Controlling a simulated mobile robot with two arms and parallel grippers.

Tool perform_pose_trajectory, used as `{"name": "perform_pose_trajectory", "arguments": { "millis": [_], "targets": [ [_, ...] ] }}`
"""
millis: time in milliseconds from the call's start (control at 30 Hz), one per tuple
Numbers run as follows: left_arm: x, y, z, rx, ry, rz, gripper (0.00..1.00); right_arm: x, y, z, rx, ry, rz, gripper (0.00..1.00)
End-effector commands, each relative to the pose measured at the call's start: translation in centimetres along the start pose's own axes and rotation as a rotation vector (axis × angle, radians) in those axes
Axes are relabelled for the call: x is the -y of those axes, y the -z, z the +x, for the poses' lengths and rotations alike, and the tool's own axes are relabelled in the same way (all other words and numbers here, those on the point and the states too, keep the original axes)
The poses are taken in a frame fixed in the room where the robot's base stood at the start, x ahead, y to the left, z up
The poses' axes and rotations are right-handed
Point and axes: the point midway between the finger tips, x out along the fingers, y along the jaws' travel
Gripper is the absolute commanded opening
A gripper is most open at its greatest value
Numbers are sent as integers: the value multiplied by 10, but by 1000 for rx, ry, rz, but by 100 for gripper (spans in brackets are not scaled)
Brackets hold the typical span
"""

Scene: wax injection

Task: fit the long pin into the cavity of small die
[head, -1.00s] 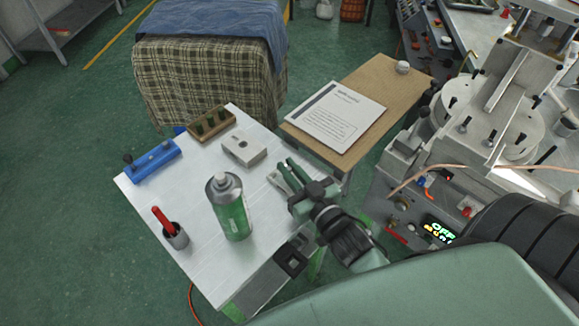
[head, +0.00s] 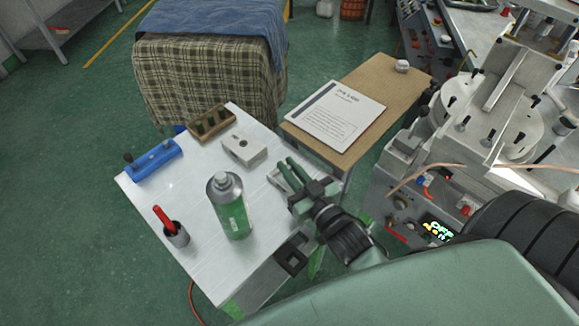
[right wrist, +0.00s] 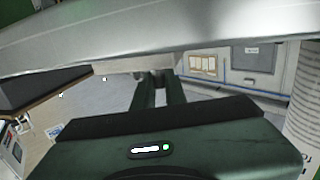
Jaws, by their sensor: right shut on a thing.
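A pale grey block with a round dark hole (head: 243,150), which looks like the small die, sits on the white table near its far right edge. My right gripper (head: 286,168) is over the table's right side, just right of the block and apart from it. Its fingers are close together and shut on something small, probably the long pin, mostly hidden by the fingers. A light grey piece (head: 276,179) shows beside the fingers; I cannot tell what it is. In the right wrist view the fingertips (right wrist: 158,78) meet at a small dark shape. My left gripper is not in view.
The white table (head: 190,250) holds a green and grey can (head: 231,208), a dark cup with a red-handled tool (head: 175,235), a blue block with dark knobs (head: 153,159) and a wooden slotted holder (head: 211,123). A wooden side table (head: 388,82) with a booklet stands behind.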

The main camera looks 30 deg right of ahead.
Motion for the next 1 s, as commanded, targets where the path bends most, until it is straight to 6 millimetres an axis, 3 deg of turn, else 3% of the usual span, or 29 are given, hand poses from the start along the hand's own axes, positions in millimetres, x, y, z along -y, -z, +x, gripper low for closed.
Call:
{"name": "perform_pose_trajectory", "arguments": {
  "millis": [1000],
  "targets": [
    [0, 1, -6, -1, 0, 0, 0, 0, 1, 0, 0, 0, 0, 0]
  ]
}}
